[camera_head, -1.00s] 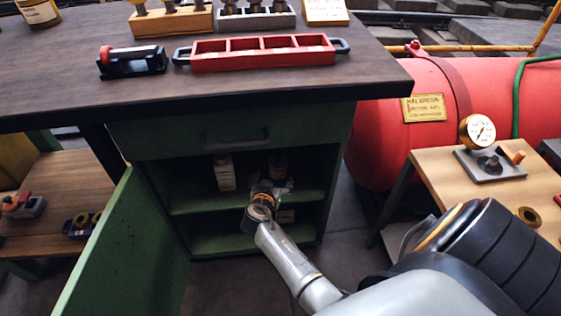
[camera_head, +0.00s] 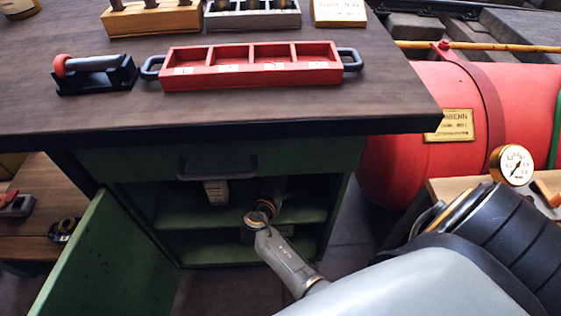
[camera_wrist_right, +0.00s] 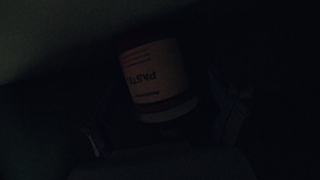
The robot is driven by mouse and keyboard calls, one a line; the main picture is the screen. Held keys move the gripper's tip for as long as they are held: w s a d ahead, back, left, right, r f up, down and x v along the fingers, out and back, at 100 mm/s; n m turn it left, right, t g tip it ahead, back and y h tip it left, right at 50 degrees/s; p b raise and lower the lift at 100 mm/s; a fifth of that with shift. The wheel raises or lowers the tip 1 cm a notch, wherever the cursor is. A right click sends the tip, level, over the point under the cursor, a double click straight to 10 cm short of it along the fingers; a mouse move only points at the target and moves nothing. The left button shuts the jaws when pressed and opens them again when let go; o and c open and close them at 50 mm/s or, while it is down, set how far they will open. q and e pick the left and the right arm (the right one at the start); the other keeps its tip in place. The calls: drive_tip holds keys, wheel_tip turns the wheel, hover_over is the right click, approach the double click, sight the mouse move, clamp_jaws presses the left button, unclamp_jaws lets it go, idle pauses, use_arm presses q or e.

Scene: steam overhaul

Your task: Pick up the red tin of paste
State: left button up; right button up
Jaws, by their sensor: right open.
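The tin of paste (camera_wrist_right: 155,75) shows dimly in the right wrist view, with a pale label reading PASTE upside down and dark reddish bands. My right gripper (camera_wrist_right: 163,125) is open, with one finger low on each side of the tin; whether they touch it is too dark to tell. In the head view my right arm reaches into the green cabinet (camera_head: 335,200) under the bench, and the gripper (camera_head: 274,192) is at the upper shelf, mostly in shadow. I cannot make out the tin there. My left gripper is not in view.
The cabinet door (camera_head: 110,250) is open to the left. The bench top (camera_head: 400,95) overhangs the cabinet and carries a red compartment tray (camera_head: 250,80). A red tank (camera_head: 400,165) is at the right.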

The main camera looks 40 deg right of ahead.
drive_tip(key=shift+c, duration=0.6)
clamp_jaws()
drive_tip(key=shift+r, duration=0.2)
